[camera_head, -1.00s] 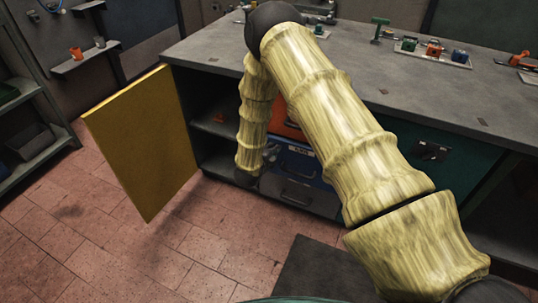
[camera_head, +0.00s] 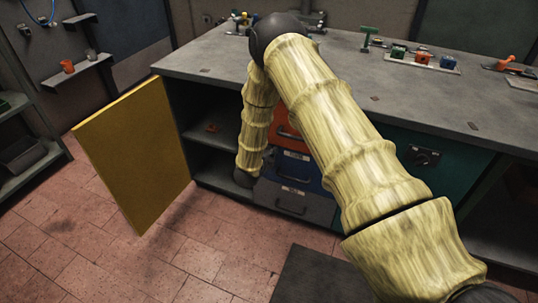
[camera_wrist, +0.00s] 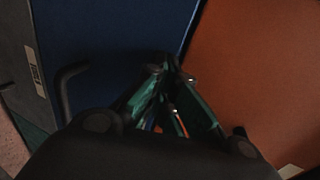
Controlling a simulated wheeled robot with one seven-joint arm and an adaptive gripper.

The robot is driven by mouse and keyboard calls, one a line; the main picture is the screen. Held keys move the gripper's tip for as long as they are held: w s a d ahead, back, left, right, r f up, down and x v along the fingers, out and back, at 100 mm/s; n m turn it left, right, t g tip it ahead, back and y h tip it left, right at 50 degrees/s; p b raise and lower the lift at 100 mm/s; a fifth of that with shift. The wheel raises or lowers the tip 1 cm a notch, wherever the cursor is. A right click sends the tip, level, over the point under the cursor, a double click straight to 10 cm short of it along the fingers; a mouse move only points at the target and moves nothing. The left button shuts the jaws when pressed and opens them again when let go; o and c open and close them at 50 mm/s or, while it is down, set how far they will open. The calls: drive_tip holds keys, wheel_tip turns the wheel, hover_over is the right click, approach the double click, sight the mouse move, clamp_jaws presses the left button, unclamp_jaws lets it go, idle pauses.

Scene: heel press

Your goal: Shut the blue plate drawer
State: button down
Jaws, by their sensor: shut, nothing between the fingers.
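The blue drawer (camera_head: 312,176) is in the middle of a stack in the workbench, below an orange drawer (camera_head: 287,131) and above a grey one (camera_head: 290,202). In the wrist view the blue front (camera_wrist: 110,35) fills the left and middle, with a dark bar handle (camera_wrist: 68,88), and the orange front (camera_wrist: 255,65) fills the right. Contact cannot be told.
A yellow cabinet door (camera_head: 135,155) stands wide open at left, beside an open shelf compartment (camera_head: 208,140). The grey bench top (camera_head: 430,98) holds small tools and coloured blocks. A teal panel (camera_head: 445,165) is at right.

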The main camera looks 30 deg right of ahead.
drive_tip(key=shift+w+d+r, duration=0.1)
drive_tip(key=shift+d+r, duration=0.05)
drive_tip(key=shift+d, duration=0.05)
